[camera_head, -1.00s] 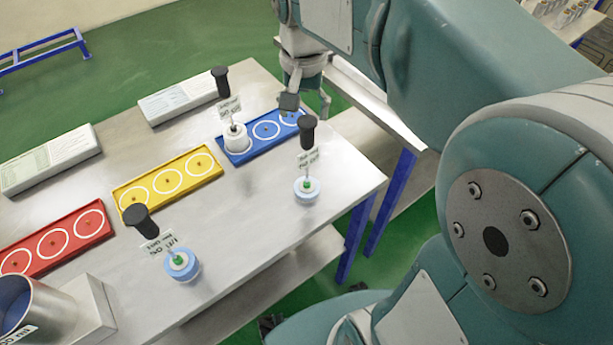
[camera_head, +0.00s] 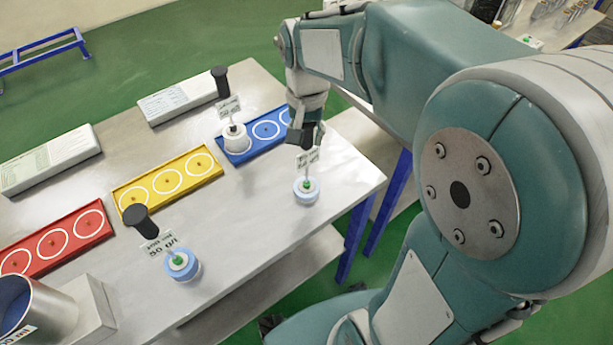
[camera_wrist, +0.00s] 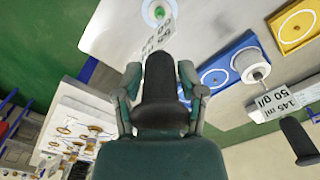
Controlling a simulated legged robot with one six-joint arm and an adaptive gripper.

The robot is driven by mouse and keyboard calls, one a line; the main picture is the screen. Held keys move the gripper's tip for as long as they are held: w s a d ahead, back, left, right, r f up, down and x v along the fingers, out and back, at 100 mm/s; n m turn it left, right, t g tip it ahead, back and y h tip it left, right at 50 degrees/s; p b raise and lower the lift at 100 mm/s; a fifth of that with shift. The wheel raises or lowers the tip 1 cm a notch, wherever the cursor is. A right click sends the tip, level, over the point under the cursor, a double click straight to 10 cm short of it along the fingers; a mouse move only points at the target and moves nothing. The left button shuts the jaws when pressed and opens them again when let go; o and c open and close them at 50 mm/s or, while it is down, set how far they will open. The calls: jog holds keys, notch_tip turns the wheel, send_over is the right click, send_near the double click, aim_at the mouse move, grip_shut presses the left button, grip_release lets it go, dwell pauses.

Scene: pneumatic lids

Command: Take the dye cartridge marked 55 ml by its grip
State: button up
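A cartridge with a pale blue body (camera_head: 306,190), green centre and upright label (camera_head: 308,157) stands at the table's right. In the head view my gripper (camera_head: 305,125) is over the top of this cartridge. A similar cartridge (camera_head: 181,264) stands front left; its label shows 50 g/l. A white cartridge (camera_head: 235,137) sits on the blue tray; its label (camera_wrist: 285,103) reads 145 ml, 50 g/l.
The blue tray (camera_head: 224,149), yellow tray (camera_head: 125,193) and red tray (camera_head: 75,257) have ringed places. Two pale boxes lie at the back. A metal container (camera_head: 45,310) stands front left. The table (camera_head: 240,235) is bare between the two blue cartridges.

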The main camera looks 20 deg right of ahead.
grip_shut()
jog(key=shift+r, duration=1.55)
jog(key=s+a+r, duration=0.2)
jog(key=s+r, duration=0.8)
jog(key=s, duration=0.4)
jog(key=shift+a, duration=0.15)
notch_tip(320, 180, up, 5)
